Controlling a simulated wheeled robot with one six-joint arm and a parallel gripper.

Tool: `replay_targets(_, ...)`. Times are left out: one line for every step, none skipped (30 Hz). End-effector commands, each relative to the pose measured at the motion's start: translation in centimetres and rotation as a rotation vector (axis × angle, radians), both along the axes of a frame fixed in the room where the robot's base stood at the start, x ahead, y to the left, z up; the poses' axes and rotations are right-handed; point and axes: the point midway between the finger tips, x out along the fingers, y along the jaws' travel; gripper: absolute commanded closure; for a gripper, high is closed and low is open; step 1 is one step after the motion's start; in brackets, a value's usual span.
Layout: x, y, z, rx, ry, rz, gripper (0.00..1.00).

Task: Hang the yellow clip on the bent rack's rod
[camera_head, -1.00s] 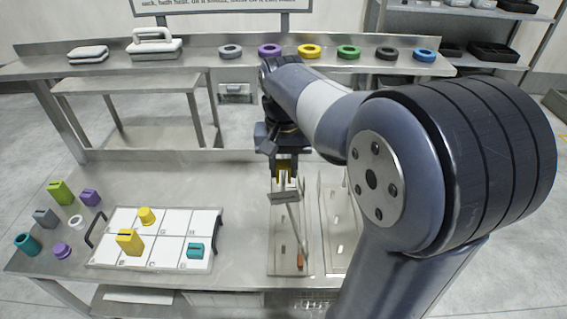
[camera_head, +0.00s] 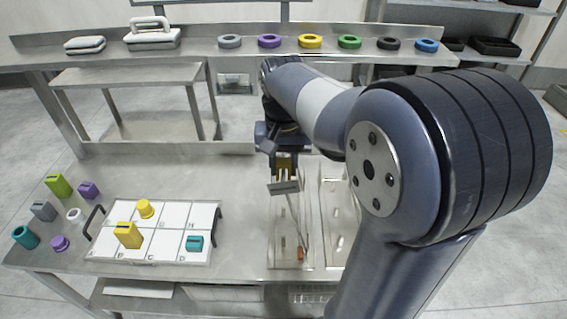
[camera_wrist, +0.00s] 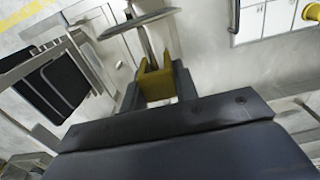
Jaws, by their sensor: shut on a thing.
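My gripper (camera_head: 284,170) is shut on the yellow clip (camera_head: 284,162), high over the right part of the steel table. In the wrist view the yellow clip (camera_wrist: 154,84) sits between the dark fingers, with two prongs pointing away from me. The bent rack (camera_head: 293,222) has a thin leaning rod and a grey plate (camera_head: 284,187) at its upper end, just below the clip. In the wrist view the plate (camera_wrist: 141,22) and rod lie just beyond the prongs. I cannot tell whether clip and rod touch.
A tray of white squares (camera_head: 180,218) on the left holds yellow pieces and a teal block (camera_head: 194,243). Several coloured pieces stand left of it. A second metal panel (camera_head: 338,215) is right of the rack. Coloured rings line the back shelf (camera_head: 200,58).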

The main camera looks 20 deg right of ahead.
Motion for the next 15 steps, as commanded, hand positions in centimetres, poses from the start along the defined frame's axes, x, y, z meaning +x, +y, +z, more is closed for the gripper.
replay_targets(0.00, 0.00, -0.14, 0.000, 0.000, 0.000, 0.93)
replay_targets(-0.01, 0.00, -0.19, 0.000, 0.000, 0.000, 0.93)
replay_targets(-0.01, 0.00, -0.25, 0.000, 0.001, 0.000, 0.93)
replay_targets(-0.01, 0.00, -0.29, 0.000, 0.001, 0.000, 0.93)
replay_targets(-0.01, 0.00, -0.34, 0.000, 0.001, 0.000, 0.93)
replay_targets(-0.01, 0.00, -0.40, 0.000, 0.001, 0.000, 0.93)
replay_targets(-0.01, 0.00, -0.45, 0.000, 0.001, 0.000, 0.93)
replay_targets(-0.01, 0.00, -0.49, 0.000, 0.001, 0.000, 0.93)
replay_targets(0.00, 0.00, -0.47, 0.000, 0.000, 0.000, 0.70)
replay_targets(0.00, 0.00, -0.45, 0.000, 0.000, 0.000, 0.67)
replay_targets(0.00, 0.00, -0.45, 0.000, 0.000, 0.000, 0.65)
replay_targets(0.00, 0.00, -0.44, 0.000, 0.000, 0.000, 0.62)
replay_targets(0.00, 0.00, -0.44, 0.000, 0.000, 0.000, 0.59)
replay_targets(0.00, 0.00, -0.44, 0.000, 0.000, 0.000, 0.57)
replay_targets(0.00, 0.00, -0.44, 0.000, 0.000, 0.000, 0.54)
